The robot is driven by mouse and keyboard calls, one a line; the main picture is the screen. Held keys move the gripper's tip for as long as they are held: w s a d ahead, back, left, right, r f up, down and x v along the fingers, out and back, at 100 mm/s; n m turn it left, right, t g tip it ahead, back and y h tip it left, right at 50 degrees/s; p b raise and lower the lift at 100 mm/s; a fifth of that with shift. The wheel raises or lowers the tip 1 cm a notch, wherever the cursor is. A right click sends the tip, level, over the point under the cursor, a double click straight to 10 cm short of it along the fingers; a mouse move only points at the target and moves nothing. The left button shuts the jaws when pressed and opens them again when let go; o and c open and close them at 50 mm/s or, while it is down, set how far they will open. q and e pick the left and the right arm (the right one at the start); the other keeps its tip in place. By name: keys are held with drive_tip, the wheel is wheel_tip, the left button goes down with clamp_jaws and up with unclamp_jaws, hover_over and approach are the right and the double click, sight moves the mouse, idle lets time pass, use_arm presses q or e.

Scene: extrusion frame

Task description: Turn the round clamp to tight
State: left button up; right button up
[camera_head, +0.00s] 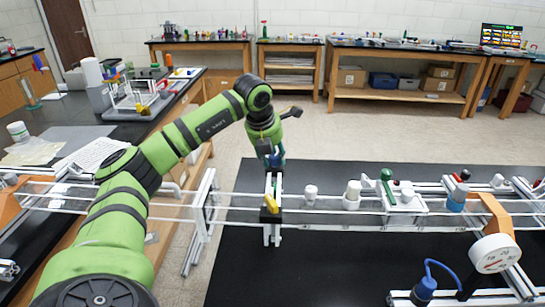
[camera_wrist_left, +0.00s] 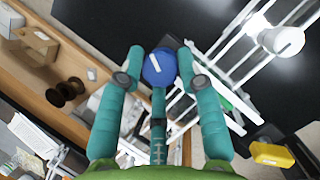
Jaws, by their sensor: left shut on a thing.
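The round clamp is a blue round knob (camera_wrist_left: 159,68) with a white line across its face, in the left wrist view. It sits between the tips of the teal fingers of my left gripper (camera_wrist_left: 160,58), one finger on each side, and the gripper is shut on it. The white line is slanted. In the head view my left gripper (camera_head: 274,158) reaches down to the top of an upright post of the extrusion frame (camera_head: 272,230), and the knob is mostly hidden there. My right gripper is not in view.
A yellow piece (camera_head: 270,203) is on the post just below my gripper; it also shows in the wrist view (camera_wrist_left: 271,153). Long white rails run across the black table, with white fittings (camera_head: 311,193) to the right. A round gauge (camera_head: 494,254) stands front right.

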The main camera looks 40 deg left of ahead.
use_arm(q)
drive_tip(key=shift+w+r+m, duration=0.15)
drive_tip(key=shift+r+m, duration=0.1)
drive_tip(key=shift+m, duration=0.05)
drive_tip(key=o, duration=1.1)
drive_tip(key=shift+w+d+f, duration=0.1)
drive_tip(key=shift+w+f, duration=0.05)
drive_tip(key=v, duration=1.2)
drive_tip(key=shift+f, duration=0.1)
